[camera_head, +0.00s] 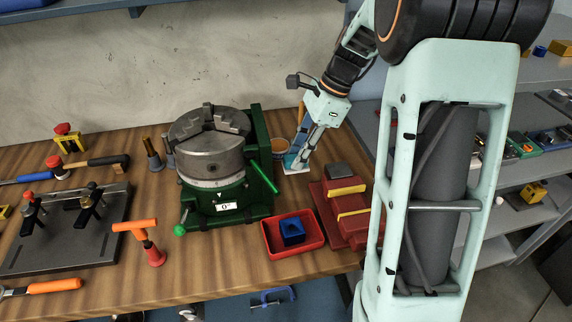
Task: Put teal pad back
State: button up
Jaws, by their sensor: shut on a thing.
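My gripper (299,163) points down at the back right of the wooden bench, right of the green rotary chuck. Its fingers are shut on the teal pad (290,160), a small flat thing partly hidden by the fingers. A small white plate (296,170) lies just under the fingertips. I cannot tell whether the pad touches it.
The chuck's green stand (262,150) rises close on the left. An orange-rimmed round container (280,145) stands behind. A red vise (340,215) and a red tray (275,243) with a blue block (292,231) are in front. Shelves stand at right.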

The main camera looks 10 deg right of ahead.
jog(key=w+f, duration=0.4)
jog(key=w+a+f, duration=0.1)
jog(key=w+f, duration=0.1)
jog(key=w, duration=0.1)
jog(key=shift+a+f, duration=0.1)
jog(key=shift+f, duration=0.3)
jog(key=shift+w+f, duration=0.15)
jog(key=shift+f, duration=1.5)
jog(key=shift+f, duration=0.15)
jog(key=o, duration=1)
jog(key=shift+o, duration=0.6)
